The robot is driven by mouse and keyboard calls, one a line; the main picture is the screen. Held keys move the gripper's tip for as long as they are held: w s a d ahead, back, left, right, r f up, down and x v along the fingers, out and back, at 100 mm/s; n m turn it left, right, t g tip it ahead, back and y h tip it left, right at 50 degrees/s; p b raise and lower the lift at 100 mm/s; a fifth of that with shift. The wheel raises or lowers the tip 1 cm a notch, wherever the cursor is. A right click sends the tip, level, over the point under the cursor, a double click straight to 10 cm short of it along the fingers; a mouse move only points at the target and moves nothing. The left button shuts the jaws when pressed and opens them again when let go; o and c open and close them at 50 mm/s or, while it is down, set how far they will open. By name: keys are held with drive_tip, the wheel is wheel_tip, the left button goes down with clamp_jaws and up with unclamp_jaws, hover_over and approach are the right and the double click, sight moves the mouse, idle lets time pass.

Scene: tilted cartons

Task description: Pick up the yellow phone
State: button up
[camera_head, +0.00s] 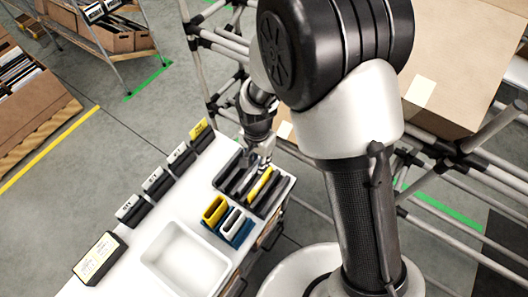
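A narrow yellow item (259,185), which looks like the yellow phone, stands among dark slots in a black rack (281,197) on the white table. My gripper (264,160) points down just above the rack, close to the far end of the yellow item. The fingers are small and partly merge with the rack behind them. I cannot tell whether they are open or shut, or whether they touch the item.
An empty white tray (185,259) is nearer. Several labelled black boxes (155,183) line the table's left edge. A pipe frame (215,45) stands behind.

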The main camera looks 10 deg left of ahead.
sight(258, 184)
wheel_tip(258, 184, down, 18)
drive_tip(key=b, duration=0.5)
drive_tip(key=shift+a+f, duration=0.1)
drive_tip(key=shift+f, duration=0.1)
clamp_jaws()
drive_tip(key=shift+r, duration=0.1)
